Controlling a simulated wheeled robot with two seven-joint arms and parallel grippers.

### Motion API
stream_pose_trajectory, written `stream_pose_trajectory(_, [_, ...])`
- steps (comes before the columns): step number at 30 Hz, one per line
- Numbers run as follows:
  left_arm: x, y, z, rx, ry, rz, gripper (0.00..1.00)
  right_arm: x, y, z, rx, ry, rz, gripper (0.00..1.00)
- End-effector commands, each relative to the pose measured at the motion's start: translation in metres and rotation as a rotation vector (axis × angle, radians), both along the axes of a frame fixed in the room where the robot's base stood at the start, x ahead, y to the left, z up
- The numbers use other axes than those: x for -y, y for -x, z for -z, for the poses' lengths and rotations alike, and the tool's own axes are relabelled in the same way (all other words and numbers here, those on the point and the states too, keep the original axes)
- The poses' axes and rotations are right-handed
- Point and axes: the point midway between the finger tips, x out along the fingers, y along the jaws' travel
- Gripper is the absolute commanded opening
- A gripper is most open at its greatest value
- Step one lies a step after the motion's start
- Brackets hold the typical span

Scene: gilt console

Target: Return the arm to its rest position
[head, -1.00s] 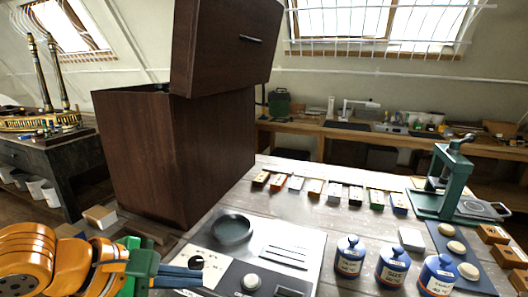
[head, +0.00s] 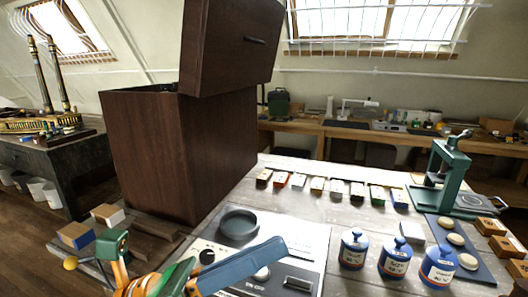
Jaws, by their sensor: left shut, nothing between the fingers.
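My left gripper (head: 276,252) comes in from the bottom left. Its long blue fingers are shut, with nothing between them. They point right, in front of the near part of the grey control panel (head: 310,238), and hide some of it. I cannot tell how far above the panel they are. Green and orange parts of my left arm (head: 120,265) show at the bottom left edge. My right gripper is not in view.
A tall dark wooden cabinet (head: 150,150) with an open lid (head: 230,40) stands behind the panel. Blue jars (head: 395,258), a row of small blocks (head: 317,184) and a green press (head: 445,175) are on the table. Small boxes (head: 76,235) sit at the left.

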Motion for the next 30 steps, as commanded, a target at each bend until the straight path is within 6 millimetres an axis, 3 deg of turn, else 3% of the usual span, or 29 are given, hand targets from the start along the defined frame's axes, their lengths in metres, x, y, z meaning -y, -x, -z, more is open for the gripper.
stream_pose_trajectory(2, [-0.031, -0.028, -0.016, -0.279, 0.341, -0.041, 0.0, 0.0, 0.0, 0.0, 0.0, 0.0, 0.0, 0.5])
stream_pose_trajectory(4, [-0.079, -0.07, 0.0, -0.606, 0.689, -0.134, 0.0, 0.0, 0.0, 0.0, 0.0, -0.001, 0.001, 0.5])
stream_pose_trajectory(5, [-0.1, -0.087, 0.018, -0.74, 0.82, -0.185, 0.0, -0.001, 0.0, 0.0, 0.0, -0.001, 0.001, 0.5])
stream_pose_trajectory(6, [-0.124, -0.104, 0.05, -0.914, 0.979, -0.259, 0.0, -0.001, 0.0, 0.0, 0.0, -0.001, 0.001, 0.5])
stream_pose_trajectory(8, [-0.153, -0.116, 0.106, -1.151, 1.178, -0.378, 0.0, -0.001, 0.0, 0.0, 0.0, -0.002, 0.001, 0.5])
stream_pose_trajectory(9, [-0.167, -0.117, 0.147, -1.3, 1.294, -0.463, 0.0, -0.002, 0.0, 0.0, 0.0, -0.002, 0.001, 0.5])
stream_pose_trajectory(12, [-0.185, -0.094, 0.239, -1.618, 1.512, -0.676, 0.0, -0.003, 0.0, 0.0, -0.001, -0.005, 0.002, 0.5])
stream_pose_trajectory(15, [-0.189, -0.055, 0.308, -1.863, 1.653, -0.875, 0.0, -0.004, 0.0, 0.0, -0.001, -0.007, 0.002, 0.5])
stream_pose_trajectory(18, [-0.184, -0.009, 0.357, -2.065, 1.746, -1.06, 0.0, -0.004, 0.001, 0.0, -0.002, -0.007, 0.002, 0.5])
stream_pose_trajectory(21, [-0.175, 0.039, 0.391, -2.237, 1.804, -1.238, 0.0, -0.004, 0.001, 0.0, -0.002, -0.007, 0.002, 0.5])
stream_pose_trajectory(22, [-0.172, 0.054, 0.399, 2.213, -1.758, 1.251, 0.0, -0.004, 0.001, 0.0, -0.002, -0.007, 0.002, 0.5])
stream_pose_trajectory(25, [-0.161, 0.099, 0.42, 2.086, -1.577, 1.259, 0.0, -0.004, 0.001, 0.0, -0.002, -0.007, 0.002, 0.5])
stream_pose_trajectory(30, [-0.161, 0.09, 0.49, 2.076, -1.545, 1.292, 0.0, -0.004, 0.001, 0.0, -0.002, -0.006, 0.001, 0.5])
